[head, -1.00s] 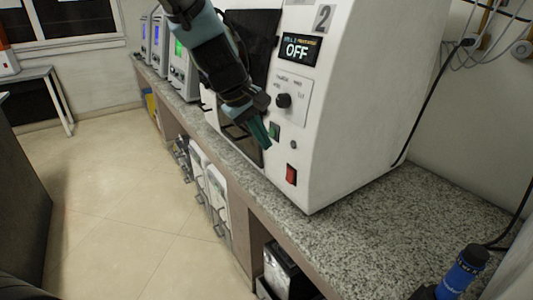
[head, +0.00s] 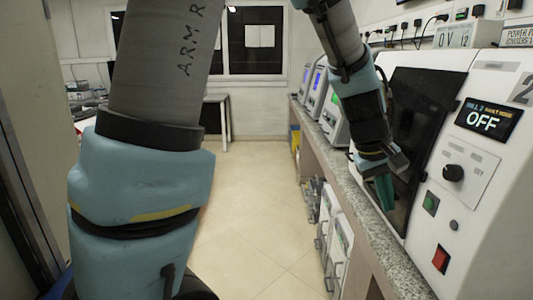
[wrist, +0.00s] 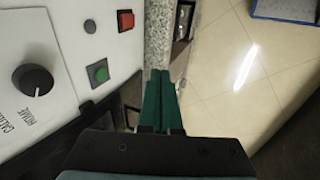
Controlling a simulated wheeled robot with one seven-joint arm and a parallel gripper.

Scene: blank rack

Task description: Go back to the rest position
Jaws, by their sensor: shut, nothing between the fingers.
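My gripper (head: 384,192) hangs in front of the dark door of the white machine (head: 465,275) on the right in the head view. Its green fingers point down and lie together, with nothing between them. In the wrist view the gripper (wrist: 160,78) shows the two green fingers side by side, over the counter edge and floor. The machine's display (head: 487,119) reads OFF. Its black knob (head: 453,173), green button (head: 430,203) and red switch (head: 440,259) are to the right of my gripper; the fingers look apart from them.
A granite counter (head: 405,270) runs along the right, with smaller instruments (head: 333,118) farther back. White units (head: 338,245) stand below it. The tiled floor (head: 255,200) in the middle is clear. A table (head: 216,112) stands by the window at the back.

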